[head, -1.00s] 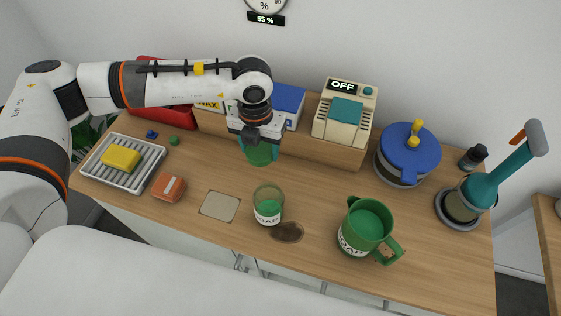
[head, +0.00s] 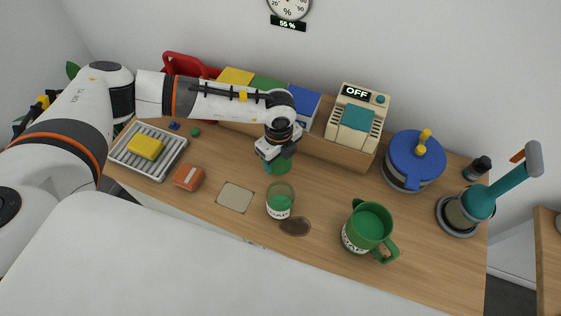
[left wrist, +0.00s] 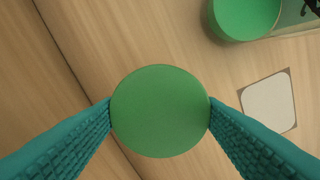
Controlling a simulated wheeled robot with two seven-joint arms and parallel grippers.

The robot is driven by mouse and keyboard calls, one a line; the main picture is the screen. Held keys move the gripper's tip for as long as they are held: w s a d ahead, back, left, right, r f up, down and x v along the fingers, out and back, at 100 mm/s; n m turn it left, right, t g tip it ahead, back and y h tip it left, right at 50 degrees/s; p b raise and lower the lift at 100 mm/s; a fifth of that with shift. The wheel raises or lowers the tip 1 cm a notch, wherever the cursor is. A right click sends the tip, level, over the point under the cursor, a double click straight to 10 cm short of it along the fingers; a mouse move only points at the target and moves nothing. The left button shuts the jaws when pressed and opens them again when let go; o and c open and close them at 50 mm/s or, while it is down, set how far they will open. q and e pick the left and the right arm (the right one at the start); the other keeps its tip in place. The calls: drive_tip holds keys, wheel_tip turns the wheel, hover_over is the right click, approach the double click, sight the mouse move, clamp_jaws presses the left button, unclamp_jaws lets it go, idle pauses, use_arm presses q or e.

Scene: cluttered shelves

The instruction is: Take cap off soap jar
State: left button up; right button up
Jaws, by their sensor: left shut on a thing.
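The soap jar (head: 279,205) is a clear glass with a white label and green soap inside. It stands near the middle of the counter, its top showing open. My left gripper (head: 276,163) is behind it, apart from it. In the left wrist view the gripper (left wrist: 160,112) is shut on a round flat-topped green thing, apparently the cap (left wrist: 160,108). The cap also shows below the gripper in the head view (head: 282,167). I cannot tell whether it touches the counter. A green round top, probably the jar (left wrist: 243,14), shows at upper right. My right gripper is not in view.
A green mug (head: 367,228) stands right of the jar. A brown spot (head: 294,227) and a pale square (head: 236,197) lie near it. Boxes and a beige machine (head: 356,118) line the back. A blue-lidded pot (head: 414,158) stands at right, a sponge tray (head: 118,152) at left.

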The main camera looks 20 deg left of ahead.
sight(279, 160)
use_arm(q)
wheel_tip(279, 160, down, 3)
drive_tip(key=shift+f+p, duration=0.15)
drive_tip(key=shift+p, duration=0.3)
drive_tip(key=shift+f, duration=0.25)
drive_tip(key=shift+f, duration=0.1)
drive_tip(key=shift+f, duration=0.15)
drive_tip(key=o, duration=1.1)
